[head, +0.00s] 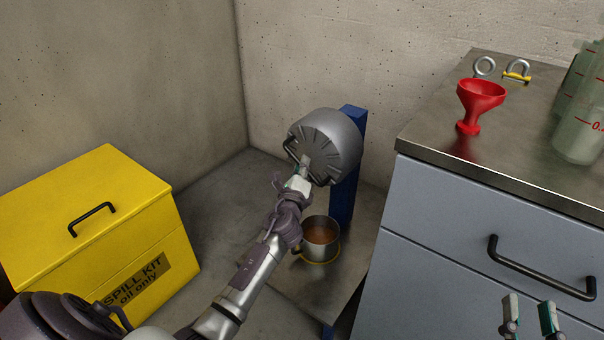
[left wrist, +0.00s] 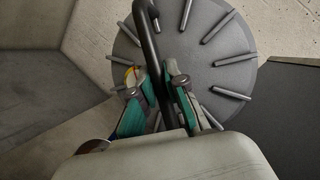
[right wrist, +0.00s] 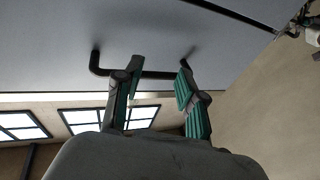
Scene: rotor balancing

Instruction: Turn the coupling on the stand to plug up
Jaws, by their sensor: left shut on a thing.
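The coupling (head: 330,143) is a grey round drum with radial ribs on its face, mounted on the blue stand (head: 348,185). My left gripper (head: 303,173) is at its face, shut on the black bar handle (left wrist: 151,50). In the left wrist view, the ribbed face (left wrist: 200,50) fills the space behind the fingers. A small yellow and red mark (left wrist: 130,75) shows beside the left finger; I cannot tell whether it is the plug. My right gripper (head: 529,318) is open and empty in front of the grey cabinet.
A metal cup with brown liquid (head: 320,236) stands below the coupling. A yellow spill kit box (head: 90,225) is at left. The cabinet (head: 455,220) at right has a black drawer handle (head: 540,270).

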